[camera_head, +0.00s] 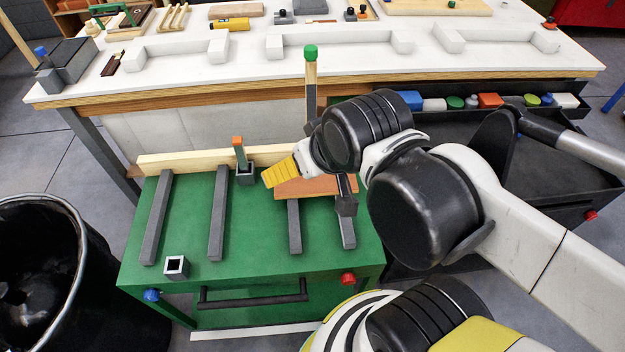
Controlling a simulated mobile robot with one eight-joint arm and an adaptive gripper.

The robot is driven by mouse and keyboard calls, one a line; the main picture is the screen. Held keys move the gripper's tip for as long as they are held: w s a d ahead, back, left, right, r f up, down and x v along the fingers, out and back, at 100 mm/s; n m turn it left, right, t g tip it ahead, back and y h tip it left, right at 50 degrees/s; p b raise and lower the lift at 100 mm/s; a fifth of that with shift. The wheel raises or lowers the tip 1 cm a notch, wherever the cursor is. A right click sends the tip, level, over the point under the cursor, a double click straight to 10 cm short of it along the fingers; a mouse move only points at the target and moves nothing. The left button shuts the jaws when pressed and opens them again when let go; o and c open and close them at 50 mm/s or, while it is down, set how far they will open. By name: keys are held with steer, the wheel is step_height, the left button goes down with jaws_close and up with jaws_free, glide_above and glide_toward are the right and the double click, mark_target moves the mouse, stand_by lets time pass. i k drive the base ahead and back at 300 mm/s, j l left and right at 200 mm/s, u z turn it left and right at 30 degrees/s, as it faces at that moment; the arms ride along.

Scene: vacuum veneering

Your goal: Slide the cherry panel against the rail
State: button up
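The cherry panel (318,186) is a reddish-brown board over the dark bars at the back right of the green table (185,215). The pale wooden rail (190,159) runs along the table's back edge. My arm hides part of the panel and the rail's right end, so I cannot tell whether panel and rail touch. My gripper (305,165) is low over the panel, and a yellow ribbed pad shows at its left side. The view does not show clearly whether its fingers are open or shut, or whether it touches the panel.
An orange-topped stick (239,153) stands in a dark socket left of the panel. An empty square socket (176,267) is at the front left. A green-topped post (311,80) rises behind my gripper. A white workbench (250,78) stands behind; a black bin (60,225) is left.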

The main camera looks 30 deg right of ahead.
mark_target(354, 190)
steer(key=k+j+u, duration=0.1)
steer(key=j, duration=0.25)
steer(key=j+u, duration=0.15)
steer(key=j, duration=0.2)
steer(key=z, duration=1)
steer(key=k+j+z, duration=0.1)
steer(key=j+z, duration=0.15)
steer(key=z, duration=0.15)
steer(key=k+j+z, duration=0.1)
steer(key=z, duration=0.35)
steer(key=k+j+z, duration=0.2)
steer(key=z, duration=0.2)
steer(key=k+j+z, duration=0.15)
steer(key=z, duration=0.25)
